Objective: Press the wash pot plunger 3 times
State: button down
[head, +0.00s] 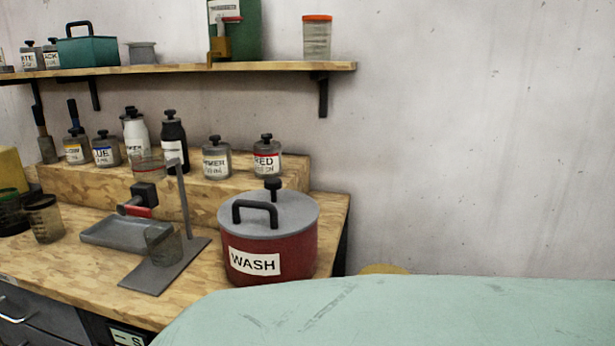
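The wash pot (300,252) is a dark red round pot with a white label reading WASH. It stands on the right end of the wooden bench. Its grey lid (295,212) is on, with a black arched handle (252,208) towards the front. The plunger (272,188) is a black knob on a short stem, standing up from the back part of the lid. My gripper is not in the head view, so its position and state do not show.
A grey stand (185,205) with a clear cup (163,244) is left of the pot. A grey tray (125,232) lies further left. Labelled bottles (267,158) stand on a wooden step behind. A shelf (200,68) hangs above. A pale green covered surface (430,310) fills the lower right.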

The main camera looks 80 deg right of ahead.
aim_at(272, 183)
jog(key=i+j+z, duration=0.1)
jog(key=z, duration=1)
jog(key=i+j, duration=0.05)
